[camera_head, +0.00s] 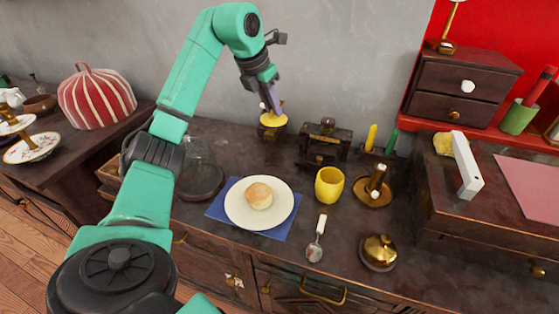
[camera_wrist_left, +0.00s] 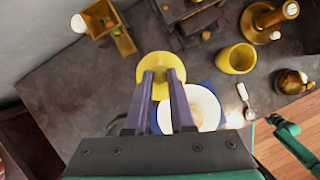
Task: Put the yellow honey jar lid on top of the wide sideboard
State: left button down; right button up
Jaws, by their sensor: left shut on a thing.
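My left gripper (camera_head: 275,104) is shut on the yellow honey jar lid (camera_head: 272,120) and appears to hold it above the back of the dark wide sideboard (camera_head: 345,245). The lid is a round yellow disc. In the left wrist view, the lid (camera_wrist_left: 160,63) sits at the tips of the two purple fingers of the left gripper (camera_wrist_left: 163,77), partly covered by them. In that view a small brass-coloured box (camera_wrist_left: 103,20) lies beyond it.
A white plate (camera_head: 235,207) with a bun (camera_head: 259,196) rests on a blue napkin. A yellow cup (camera_head: 329,184), spoon (camera_head: 316,240), brass bell (camera_head: 379,252), candle holder (camera_head: 374,190) and glass dome (camera_head: 200,165) stand nearby. The front right of the top has bare patches.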

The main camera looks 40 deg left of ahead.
aim_at(268, 123)
pick_arm(q)
jog(key=f, duration=0.2)
jog(key=f+b, duration=0.1)
jog(key=f, duration=0.1)
jog(key=f+b, duration=0.1)
jog(key=f, duration=0.1)
jog(key=shift+s+f, duration=0.3)
jog(key=shift+f, duration=0.1)
jog(key=f+b, duration=0.2)
jog(key=f, duration=0.8)
jog(key=shift+w, duration=0.2)
pick_arm(e)
jog(key=w+a+r, duration=0.2)
jog(key=w, duration=0.7)
jog(key=shift+w+a+r+m, duration=0.15)
jog(key=shift+w+r+m, duration=0.05)
jog(key=shift+r+m, duration=0.1)
pick_arm(q)
jog(key=c, duration=0.8)
grip_release()
pick_arm(e)
jog(key=shift+w, duration=0.1)
